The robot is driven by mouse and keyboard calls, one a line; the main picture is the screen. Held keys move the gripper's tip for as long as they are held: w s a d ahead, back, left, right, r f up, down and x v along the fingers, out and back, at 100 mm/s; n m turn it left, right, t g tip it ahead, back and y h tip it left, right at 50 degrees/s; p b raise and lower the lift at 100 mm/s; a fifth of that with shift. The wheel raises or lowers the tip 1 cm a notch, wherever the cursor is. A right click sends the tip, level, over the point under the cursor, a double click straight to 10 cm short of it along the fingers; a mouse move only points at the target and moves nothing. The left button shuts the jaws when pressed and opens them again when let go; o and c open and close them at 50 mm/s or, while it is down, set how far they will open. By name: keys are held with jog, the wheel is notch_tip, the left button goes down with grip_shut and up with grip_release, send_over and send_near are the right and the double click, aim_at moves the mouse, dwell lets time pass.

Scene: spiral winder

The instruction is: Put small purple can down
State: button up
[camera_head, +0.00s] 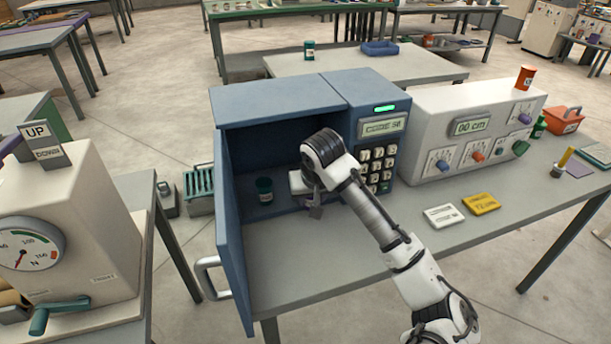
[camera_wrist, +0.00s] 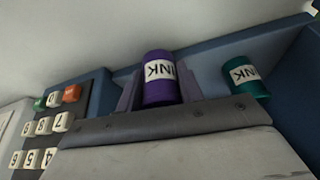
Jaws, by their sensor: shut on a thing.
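The small purple can (camera_wrist: 158,88) with a white label reading INK sits between the two fingers of my gripper in the wrist view. My gripper (camera_head: 315,207) is shut on it, inside the open blue cabinet (camera_head: 275,113), near the keypad side. In the head view my gripper and wrist hide the can. I cannot tell whether its base touches the cabinet floor. A green can (camera_head: 264,190) stands on the cabinet floor to the left of my gripper; it also shows at the right in the wrist view (camera_wrist: 245,75).
The cabinet door (camera_head: 232,235) with its handle (camera_head: 207,277) stands open at the left. The keypad (camera_head: 377,168) is just right of the opening. The grey table (camera_head: 300,265) is clear in front. A white control box (camera_head: 470,130) and two small cards lie further right.

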jog(key=shift+w+a, duration=0.25)
jog(key=shift+w, duration=0.85)
jog(key=w+p, duration=0.1)
jog(key=w, duration=0.3)
jog(key=shift+w+a+r+p, duration=0.1)
jog(key=shift+a+p, duration=0.3)
jog(key=shift+p, duration=0.35)
jog(key=shift+f, duration=0.25)
jog(key=shift+f, duration=0.15)
jog(key=o, duration=1)
jog(key=b+v, duration=0.2)
jog(key=v, duration=0.6)
